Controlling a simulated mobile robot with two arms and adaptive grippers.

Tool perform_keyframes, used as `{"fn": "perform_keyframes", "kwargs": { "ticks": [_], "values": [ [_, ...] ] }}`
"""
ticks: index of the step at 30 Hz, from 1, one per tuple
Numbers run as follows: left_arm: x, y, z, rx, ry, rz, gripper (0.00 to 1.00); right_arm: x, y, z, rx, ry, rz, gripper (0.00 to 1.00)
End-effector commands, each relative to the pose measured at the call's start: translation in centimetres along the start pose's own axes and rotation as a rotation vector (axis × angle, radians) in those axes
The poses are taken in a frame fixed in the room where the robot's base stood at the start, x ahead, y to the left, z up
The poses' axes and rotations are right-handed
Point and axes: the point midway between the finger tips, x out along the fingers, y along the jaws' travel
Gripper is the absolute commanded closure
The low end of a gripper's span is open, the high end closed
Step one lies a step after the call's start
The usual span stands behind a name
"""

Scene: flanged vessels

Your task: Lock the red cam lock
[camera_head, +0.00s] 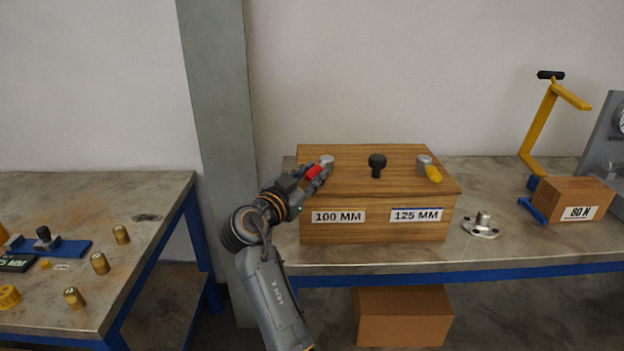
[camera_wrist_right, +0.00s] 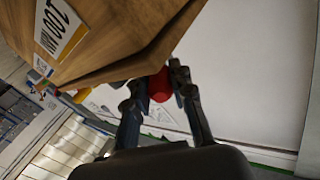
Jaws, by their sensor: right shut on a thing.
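The red cam lock (camera_head: 314,171) sits at the top left of a wooden box (camera_head: 350,179), next to a silver post (camera_head: 327,161). My right gripper (camera_head: 314,178) is at the box's left end, shut on the red cam lock. In the right wrist view the red part (camera_wrist_right: 160,84) shows between the two fingers of that gripper (camera_wrist_right: 163,88). The fingers partly hide the lock in the head view. My left gripper is not in view.
A yellow cam lock (camera_head: 433,174) and a black knob (camera_head: 377,163) are on the box lid. A flanged metal part (camera_head: 481,226) and a cardboard box (camera_head: 571,199) stand to the right. A second table (camera_head: 150,190) with brass weights is at left.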

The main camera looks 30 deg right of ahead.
Motion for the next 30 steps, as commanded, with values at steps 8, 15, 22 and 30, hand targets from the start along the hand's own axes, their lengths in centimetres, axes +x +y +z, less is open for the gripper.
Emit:
{"fn": "perform_keyframes", "kwargs": {
  "ticks": [8, 15, 22, 30],
  "values": [
    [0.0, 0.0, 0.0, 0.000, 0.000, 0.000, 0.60, 0.0, 0.0, 0.0, 0.000, -0.001, 0.000, 0.73],
    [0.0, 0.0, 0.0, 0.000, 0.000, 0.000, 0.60, 0.0, 0.0, 0.0, 0.000, 0.000, -0.001, 0.54],
    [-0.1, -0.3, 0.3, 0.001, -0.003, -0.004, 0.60, 0.0, -0.1, -0.5, 0.003, 0.001, -0.001, 0.54],
    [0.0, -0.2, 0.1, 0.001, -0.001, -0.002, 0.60, 0.0, -1.3, -5.0, 0.006, 0.001, 0.000, 0.54]
  ]
}}
